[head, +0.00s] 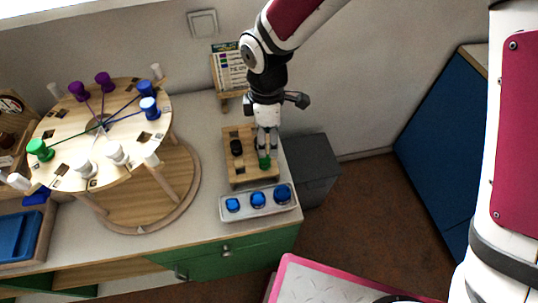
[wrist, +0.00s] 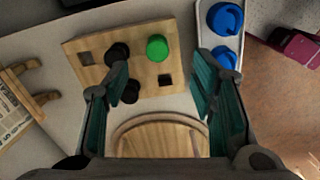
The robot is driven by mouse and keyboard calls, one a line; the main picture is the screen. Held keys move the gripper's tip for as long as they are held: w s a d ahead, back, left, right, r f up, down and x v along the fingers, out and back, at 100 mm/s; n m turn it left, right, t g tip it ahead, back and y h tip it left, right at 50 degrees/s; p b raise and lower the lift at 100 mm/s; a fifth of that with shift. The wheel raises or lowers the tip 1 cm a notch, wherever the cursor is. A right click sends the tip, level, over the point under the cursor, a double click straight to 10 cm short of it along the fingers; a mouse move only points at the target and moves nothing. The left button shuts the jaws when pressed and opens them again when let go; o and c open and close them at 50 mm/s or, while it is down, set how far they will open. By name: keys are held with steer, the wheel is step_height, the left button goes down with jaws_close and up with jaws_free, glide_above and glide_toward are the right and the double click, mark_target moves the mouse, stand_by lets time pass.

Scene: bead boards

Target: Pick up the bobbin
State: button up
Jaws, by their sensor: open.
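A green bobbin (head: 264,163) stands on the small wooden board (head: 238,175), right under my gripper (head: 267,152). In the wrist view the green bobbin (wrist: 157,48) shows from above, slightly beyond the gap between my open fingers (wrist: 168,75). The fingers are apart and nothing is held. A black bobbin (head: 236,147) stands on the same board to the left. In the wrist view, black pieces (wrist: 117,51) show beside and behind my left finger, partly hidden. The board (wrist: 180,82) also has square dark holes.
A pale tray (head: 226,215) with blue bobbins (head: 257,200) lies in front of the board. A round tiered stand (head: 60,120) with purple, blue, green and white bobbins joined by threads stands at left. A small sign on a stand (head: 230,68) is behind; a grey bin (head: 318,165) is at right.

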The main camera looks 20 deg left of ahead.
mark_target(264, 159)
step_height(264, 159, down, 5)
steer(key=shift+f, duration=0.15)
steer(key=shift+a+f+p, duration=0.25)
steer(key=shift+f+p, duration=0.2)
steer(key=shift+f, duration=0.85)
steer(key=shift+a+f+p, duration=0.25)
steer(key=shift+f+p, duration=0.15)
steer(key=shift+f, duration=0.85)
jaws_close()
